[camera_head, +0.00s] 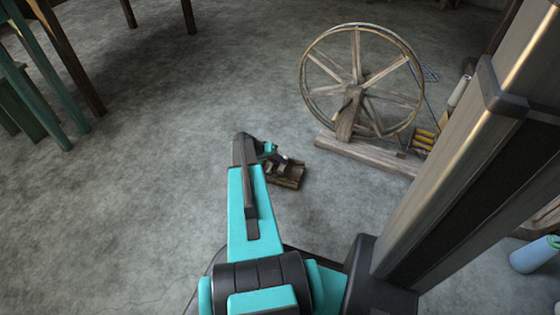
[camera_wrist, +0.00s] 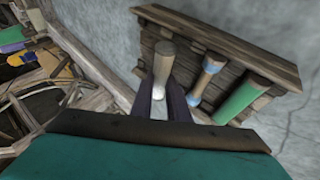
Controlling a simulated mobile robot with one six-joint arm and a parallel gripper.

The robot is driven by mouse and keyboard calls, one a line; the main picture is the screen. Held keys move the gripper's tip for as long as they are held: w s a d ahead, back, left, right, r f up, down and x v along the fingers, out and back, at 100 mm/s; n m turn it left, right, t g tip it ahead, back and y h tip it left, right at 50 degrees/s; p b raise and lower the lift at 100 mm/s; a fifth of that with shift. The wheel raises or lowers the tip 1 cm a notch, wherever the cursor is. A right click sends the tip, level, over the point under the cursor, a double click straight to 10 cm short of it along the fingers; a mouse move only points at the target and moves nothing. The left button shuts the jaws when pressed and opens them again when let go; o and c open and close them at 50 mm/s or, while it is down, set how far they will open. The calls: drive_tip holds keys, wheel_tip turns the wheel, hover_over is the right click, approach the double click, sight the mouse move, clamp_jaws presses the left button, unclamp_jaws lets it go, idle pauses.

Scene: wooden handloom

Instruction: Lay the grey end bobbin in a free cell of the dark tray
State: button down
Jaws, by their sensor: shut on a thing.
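The dark wooden tray (camera_head: 291,183) lies on the floor just beyond my arm, and it fills the upper right of the wrist view (camera_wrist: 225,33). My gripper (camera_wrist: 161,98) is shut on the grey end bobbin (camera_wrist: 165,62), which has a pale wooden top and a whitish lower part. The held bobbin overlaps the left part of the tray in the wrist view; I cannot tell whether it touches. A blue-and-wood bobbin (camera_wrist: 208,74) and a green bobbin (camera_wrist: 242,101) lie in the tray's middle and right cells.
A wooden spinning wheel (camera_head: 355,75) on a long base (camera_head: 370,155) stands behind and right of the tray. Several yellow bobbins (camera_head: 425,138) are beside it. Dark wooden legs (camera_head: 70,55) stand at the far left. The floor left of the tray is clear.

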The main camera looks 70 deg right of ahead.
drive_tip(key=shift+f+b, duration=0.5)
drive_tip(key=shift+f, duration=0.85)
drive_tip(key=c, duration=1.6)
unclamp_jaws()
drive_tip(key=shift+c, duration=0.2)
drive_tip(key=shift+w+f, duration=0.1)
drive_tip(key=shift+f, duration=0.05)
drive_tip(key=shift+w, duration=0.1)
drive_tip(key=p+v, duration=0.5)
drive_tip(key=v, duration=0.9)
drive_tip(key=shift+s+r, duration=0.25)
drive_tip(key=shift+s, duration=0.1)
drive_tip(key=shift+w, duration=0.1)
